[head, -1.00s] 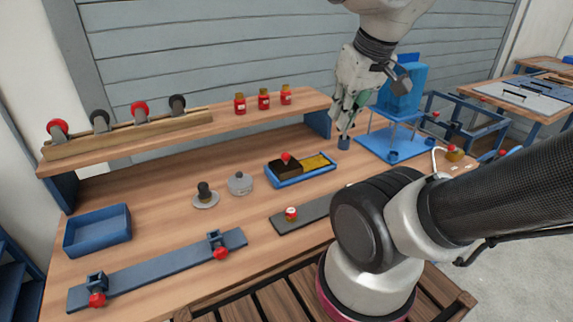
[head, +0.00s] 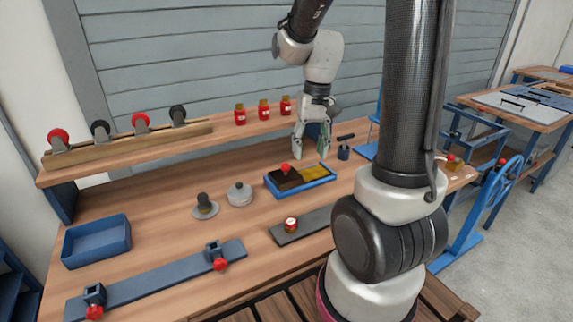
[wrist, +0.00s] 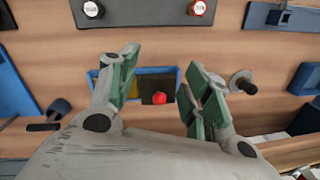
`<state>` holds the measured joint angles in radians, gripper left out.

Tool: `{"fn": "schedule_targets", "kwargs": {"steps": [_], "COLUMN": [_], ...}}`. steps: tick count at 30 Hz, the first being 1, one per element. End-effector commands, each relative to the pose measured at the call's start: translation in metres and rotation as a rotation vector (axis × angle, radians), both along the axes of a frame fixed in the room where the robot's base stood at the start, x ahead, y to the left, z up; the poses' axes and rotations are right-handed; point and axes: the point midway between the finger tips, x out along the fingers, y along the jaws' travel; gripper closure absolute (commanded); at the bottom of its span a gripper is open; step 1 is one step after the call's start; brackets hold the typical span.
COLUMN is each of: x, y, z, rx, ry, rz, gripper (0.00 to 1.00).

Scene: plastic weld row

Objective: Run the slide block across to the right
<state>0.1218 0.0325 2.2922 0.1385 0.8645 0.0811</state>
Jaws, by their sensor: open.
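The slide block is a dark brown block (head: 285,182) with a red knob (head: 285,169) on top. It sits in the left part of a blue tray (head: 303,190), and the yellow floor (head: 314,173) of the tray shows to its right. The wrist view is turned round, with yellow on the left.
A dark strip with a red-and-white button (head: 291,225) lies in front of the tray. A shelf with red jars (head: 263,110) runs behind. Bare bench lies between the pot and the strip.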

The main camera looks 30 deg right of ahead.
Motion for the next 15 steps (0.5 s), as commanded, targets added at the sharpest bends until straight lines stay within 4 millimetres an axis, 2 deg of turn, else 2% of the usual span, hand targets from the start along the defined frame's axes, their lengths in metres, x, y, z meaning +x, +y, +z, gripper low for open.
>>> {"fn": "schedule_targets", "kwargs": {"steps": [1,3,6,7,9,11,15], "x": [0.013,0.032,0.059,0.070,0.092,0.098,0.100], "y": [-0.001,-0.002,-0.003,-0.002,-0.002,-0.001,0.001], "z": [-0.013,-0.027,-0.042,-0.043,-0.035,-0.035,-0.050], "rx": [0.012,0.026,0.042,0.047,0.058,0.064,0.062], "ry": [0.016,0.019,0.001,-0.015,-0.075,-0.096,-0.094], "rz": [-0.035,-0.086,-0.160,-0.185,-0.246,-0.287,-0.302], "gripper": [0.51,0.51,0.51,0.51,0.51,0.51,0.51]}}
